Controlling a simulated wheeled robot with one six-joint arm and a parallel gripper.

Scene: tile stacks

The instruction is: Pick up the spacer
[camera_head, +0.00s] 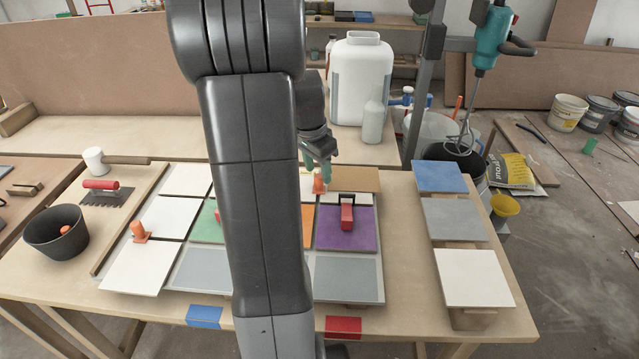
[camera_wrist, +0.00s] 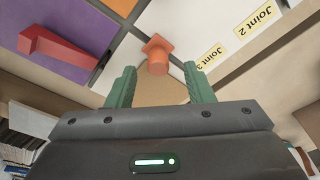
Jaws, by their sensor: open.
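An orange spacer (camera_head: 319,184) stands among the tiles, near the far edge of the tile layout. It also shows in the wrist view (camera_wrist: 157,50), just beyond the gap between my fingertips. My gripper (camera_head: 317,168) is open and empty above it, with green fingers. In the wrist view my fingertips (camera_wrist: 160,72) lie to either side of the spacer's line, and neither visibly touches it. A second orange spacer-like piece (camera_head: 139,232) stands on the white tiles at left.
A red-handled tool (camera_head: 347,215) sits on the purple tile (camera_head: 358,236), close to the spacer. Labels reading "Joint 2" (camera_wrist: 253,22) and "Joint 3" (camera_wrist: 211,57) lie beside it. A white jug (camera_head: 360,80) and bottle (camera_head: 374,120) stand behind. A dark bucket (camera_head: 50,240) stands at left.

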